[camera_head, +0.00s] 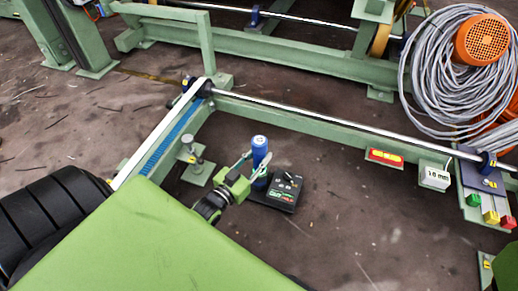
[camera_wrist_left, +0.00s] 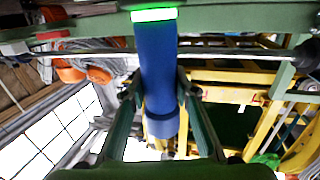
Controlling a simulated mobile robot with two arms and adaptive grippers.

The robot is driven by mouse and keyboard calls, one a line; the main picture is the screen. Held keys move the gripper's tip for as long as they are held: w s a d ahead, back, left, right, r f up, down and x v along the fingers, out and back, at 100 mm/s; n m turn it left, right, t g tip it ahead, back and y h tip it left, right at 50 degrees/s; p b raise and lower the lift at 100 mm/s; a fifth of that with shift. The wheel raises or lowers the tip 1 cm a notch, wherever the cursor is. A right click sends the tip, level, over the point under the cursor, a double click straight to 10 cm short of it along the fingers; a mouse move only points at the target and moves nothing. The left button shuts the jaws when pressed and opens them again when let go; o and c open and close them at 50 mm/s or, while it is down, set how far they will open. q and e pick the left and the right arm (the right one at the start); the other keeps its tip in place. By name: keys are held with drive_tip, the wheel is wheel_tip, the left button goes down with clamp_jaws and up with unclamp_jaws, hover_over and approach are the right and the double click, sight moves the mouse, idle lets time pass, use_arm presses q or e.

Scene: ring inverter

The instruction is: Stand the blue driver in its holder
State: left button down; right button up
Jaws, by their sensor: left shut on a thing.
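The blue driver (camera_head: 260,147) is a blue cylinder with a pale top, roughly upright in the head view. My left gripper (camera_head: 255,164) is shut on it, one finger on each side. In the left wrist view the driver (camera_wrist_left: 159,70) runs between the two fingers and has a bright white-green end. A black base (camera_head: 285,192) with a knob and coloured markings, apparently the holder, sits beside and below the driver. The driver's lower part overlaps the base's left side in the picture; I cannot tell whether they touch. My right gripper is not in view.
A green plate with a metal post (camera_head: 197,165) stands left of the driver. A green frame with a steel rod (camera_head: 330,123) runs behind. A white box (camera_head: 434,178) and coloured buttons (camera_head: 490,212) are at right. The brown floor (camera_head: 370,230) is clear right of the base.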

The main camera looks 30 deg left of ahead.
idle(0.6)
use_arm(q)
drive_tip(key=c, duration=1.5)
unclamp_jaws()
drive_tip(key=shift+s+f, duration=0.1)
drive_tip(key=shift+f, duration=0.2)
drive_tip(key=s, duration=0.8)
drive_tip(key=s+r, duration=0.1)
drive_tip(key=s, duration=0.2)
drive_tip(key=shift+s+a, duration=0.15)
drive_tip(key=shift+s, duration=0.25)
